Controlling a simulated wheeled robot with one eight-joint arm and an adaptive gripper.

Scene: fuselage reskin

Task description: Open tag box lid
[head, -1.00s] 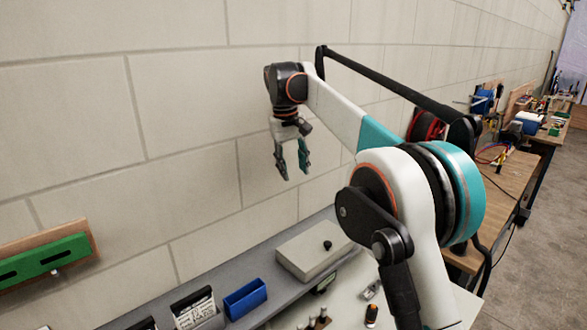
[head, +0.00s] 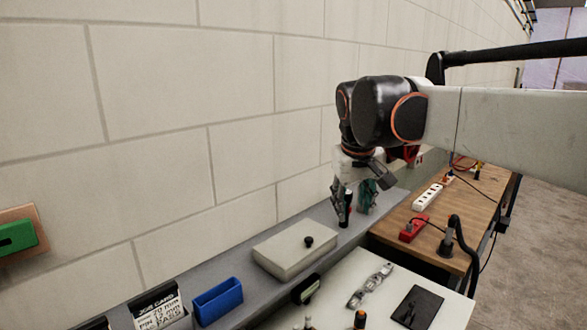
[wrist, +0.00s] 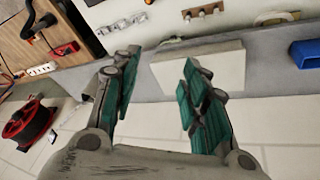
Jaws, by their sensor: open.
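The tag box (head: 294,252) is a pale grey flat box with a black knob (head: 309,242) on its lid, and it sits on the grey shelf along the wall. Its lid looks shut. In the wrist view the box (wrist: 205,66) lies beyond my fingers, partly behind the right one. My gripper (head: 355,207) is open and empty, with teal finger pads. In the head view it hangs to the right of the box and appears above it. It also shows in the wrist view (wrist: 155,82). The knob cannot be made out in the wrist view.
A blue bin (head: 217,301) and a job card holder (head: 158,308) stand left of the box. A white bench with a wrench (head: 370,286) and a black pad (head: 418,307) lies in front. A wooden table with a red power strip (head: 413,228) is at right.

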